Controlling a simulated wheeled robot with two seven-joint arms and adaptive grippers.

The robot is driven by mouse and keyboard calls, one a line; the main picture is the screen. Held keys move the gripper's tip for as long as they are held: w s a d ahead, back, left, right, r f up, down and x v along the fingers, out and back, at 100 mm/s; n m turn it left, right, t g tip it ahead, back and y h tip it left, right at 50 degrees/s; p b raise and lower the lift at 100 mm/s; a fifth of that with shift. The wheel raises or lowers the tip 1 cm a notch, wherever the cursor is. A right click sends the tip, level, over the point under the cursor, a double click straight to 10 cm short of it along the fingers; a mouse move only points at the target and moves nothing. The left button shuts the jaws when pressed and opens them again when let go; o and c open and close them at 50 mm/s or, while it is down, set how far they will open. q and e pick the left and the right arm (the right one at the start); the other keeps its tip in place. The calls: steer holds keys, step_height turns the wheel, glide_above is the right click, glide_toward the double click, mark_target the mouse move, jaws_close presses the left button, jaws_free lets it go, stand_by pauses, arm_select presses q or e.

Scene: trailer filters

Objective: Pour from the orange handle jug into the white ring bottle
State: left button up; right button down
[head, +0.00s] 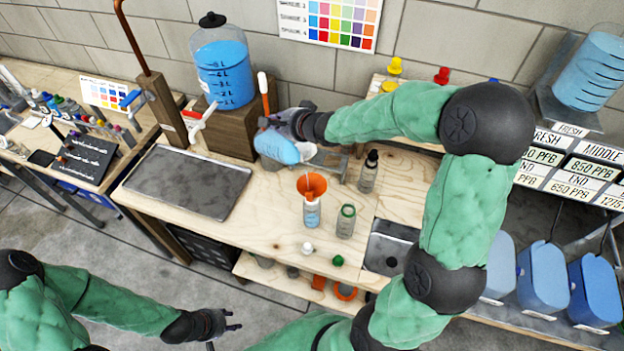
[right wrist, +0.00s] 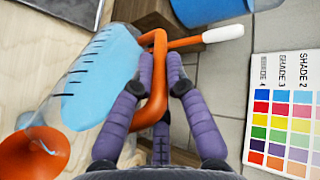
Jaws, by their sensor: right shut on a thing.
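My right gripper (head: 290,122) is shut on the orange handle (right wrist: 158,80) of a clear jug (head: 277,148) holding blue liquid. The jug is raised above the bench and tilted, and it also shows in the right wrist view (right wrist: 100,75). An orange funnel (head: 311,186) sits in the mouth of a clear bottle (head: 312,214) with blue liquid in it, below and right of the jug. A thin pale line shows above the funnel. My left gripper (head: 235,321) is open and empty, low in front of the bench.
A green-ring bottle (head: 346,221) stands right of the funnel, with a dark-capped dropper bottle (head: 368,172) behind. A white cap (head: 307,248) and a green cap (head: 337,261) lie near the front edge. A blue-filled tank (head: 223,70) stands behind; a dark tray (head: 190,183) lies left.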

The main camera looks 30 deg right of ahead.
arm_select(q)
steer(key=shift+f+b, duration=1.9)
steer(key=shift+f, duration=0.05)
stand_by(4.8)
